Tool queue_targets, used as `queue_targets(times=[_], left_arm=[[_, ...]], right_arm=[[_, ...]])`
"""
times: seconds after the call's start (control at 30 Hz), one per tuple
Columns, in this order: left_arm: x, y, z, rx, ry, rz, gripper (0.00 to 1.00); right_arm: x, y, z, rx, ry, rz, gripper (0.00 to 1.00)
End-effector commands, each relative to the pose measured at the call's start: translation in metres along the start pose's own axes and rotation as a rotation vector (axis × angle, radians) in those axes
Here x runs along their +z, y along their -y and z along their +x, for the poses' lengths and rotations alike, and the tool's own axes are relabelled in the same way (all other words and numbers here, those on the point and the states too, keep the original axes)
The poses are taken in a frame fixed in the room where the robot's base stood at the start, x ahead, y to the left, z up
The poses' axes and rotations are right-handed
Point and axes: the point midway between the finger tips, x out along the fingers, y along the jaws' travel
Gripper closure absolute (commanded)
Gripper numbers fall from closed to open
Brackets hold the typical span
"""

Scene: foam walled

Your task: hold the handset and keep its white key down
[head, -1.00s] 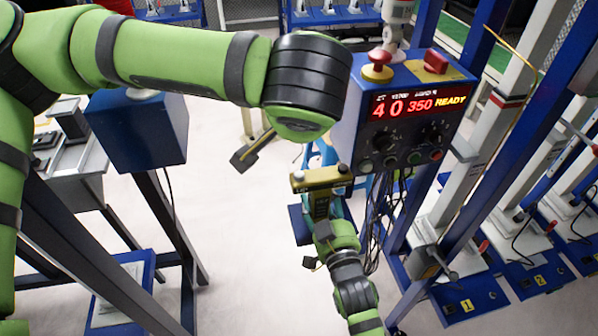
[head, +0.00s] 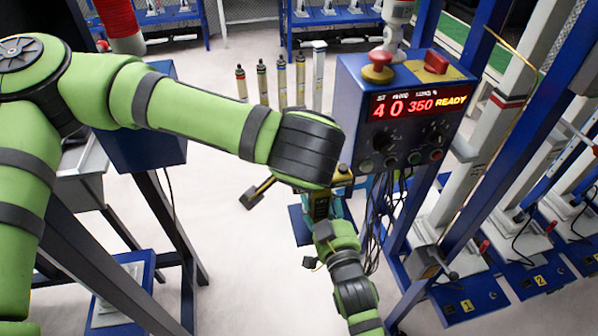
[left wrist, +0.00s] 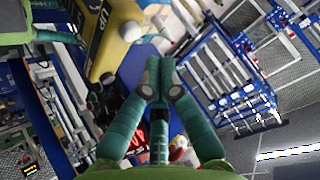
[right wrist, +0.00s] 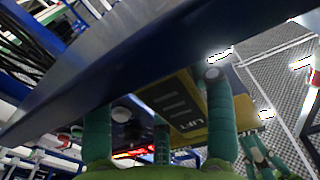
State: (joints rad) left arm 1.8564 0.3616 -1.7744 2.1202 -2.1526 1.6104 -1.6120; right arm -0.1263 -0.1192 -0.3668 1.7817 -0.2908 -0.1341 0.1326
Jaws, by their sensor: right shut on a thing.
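The handset (head: 342,178) is a yellow and black box in front of the control box in the head view, mostly covered by my left wrist. My right gripper (head: 322,212) is shut on it. In the right wrist view the handset (right wrist: 188,112) shows a dark panel and a "LIFT" label between the fingers. In the left wrist view my left gripper (left wrist: 160,84) has its fingertips together, with nothing seen between them. The yellow handset (left wrist: 110,45) lies just beyond and left of them, apparently apart.
The blue control box (head: 405,120) with a red display reading "4 0 350 READY" stands close right of my left wrist. Blue posts and numbered bases (head: 468,303) line the right. A blue stand (head: 135,130) is at left. Several slim posts (head: 281,82) stand behind.

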Motion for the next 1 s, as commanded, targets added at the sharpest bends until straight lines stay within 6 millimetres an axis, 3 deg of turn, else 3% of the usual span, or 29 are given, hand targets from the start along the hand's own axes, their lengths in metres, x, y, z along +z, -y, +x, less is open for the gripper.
queue_targets(times=[0.23, 1.0], left_arm=[[0.0093, -0.0042, 0.0094, 0.002, 0.000, 0.000, 1.00], [0.0096, -0.0041, 0.0099, 0.001, -0.001, 0.000, 1.00]], right_arm=[[0.0004, 0.0000, 0.0000, 0.000, 0.001, 0.000, 0.82], [0.0004, 0.0000, -0.0001, 0.000, 0.001, 0.000, 0.82]])
